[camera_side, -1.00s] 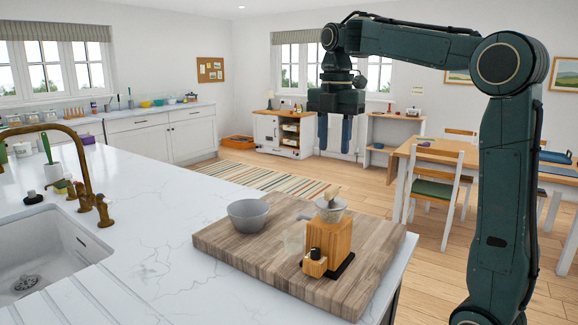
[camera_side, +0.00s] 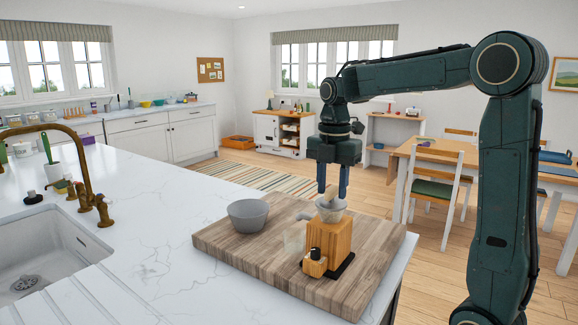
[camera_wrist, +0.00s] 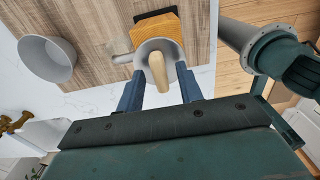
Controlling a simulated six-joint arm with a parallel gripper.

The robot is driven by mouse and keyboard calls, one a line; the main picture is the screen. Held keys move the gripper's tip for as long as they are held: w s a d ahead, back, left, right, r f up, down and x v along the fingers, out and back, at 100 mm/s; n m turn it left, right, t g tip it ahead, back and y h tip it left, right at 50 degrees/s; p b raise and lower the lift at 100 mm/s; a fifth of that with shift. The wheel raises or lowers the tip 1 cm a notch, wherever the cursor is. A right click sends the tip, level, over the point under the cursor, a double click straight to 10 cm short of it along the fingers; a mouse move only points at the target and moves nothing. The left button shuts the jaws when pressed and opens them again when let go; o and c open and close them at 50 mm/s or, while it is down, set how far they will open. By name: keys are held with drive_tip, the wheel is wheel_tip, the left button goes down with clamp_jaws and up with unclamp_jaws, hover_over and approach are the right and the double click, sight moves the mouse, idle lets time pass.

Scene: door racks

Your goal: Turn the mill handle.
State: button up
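The mill (camera_side: 328,240) is a wooden block with a pale grey cup-shaped top, standing on the wooden board. In the wrist view its pale wooden handle (camera_wrist: 158,72) sticks up from the grey top (camera_wrist: 150,46). In the side view the handle is mostly hidden by my fingers. My gripper (camera_side: 332,194) is just above the mill, pointing down. Its two blue fingers are apart, one on each side of the handle; the wrist view also shows my gripper (camera_wrist: 159,88) with a gap between fingers and handle. I see no contact.
A grey bowl (camera_side: 248,215) stands left of the mill on the wooden board (camera_side: 240,250). A small wooden block with a dark knob (camera_side: 315,264) sits at the mill's front. A sink (camera_side: 45,250) and brass tap (camera_side: 85,180) are at the left. The marble counter between is clear.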

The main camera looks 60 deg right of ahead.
clamp_jaws()
drive_tip(key=shift+m, duration=0.3)
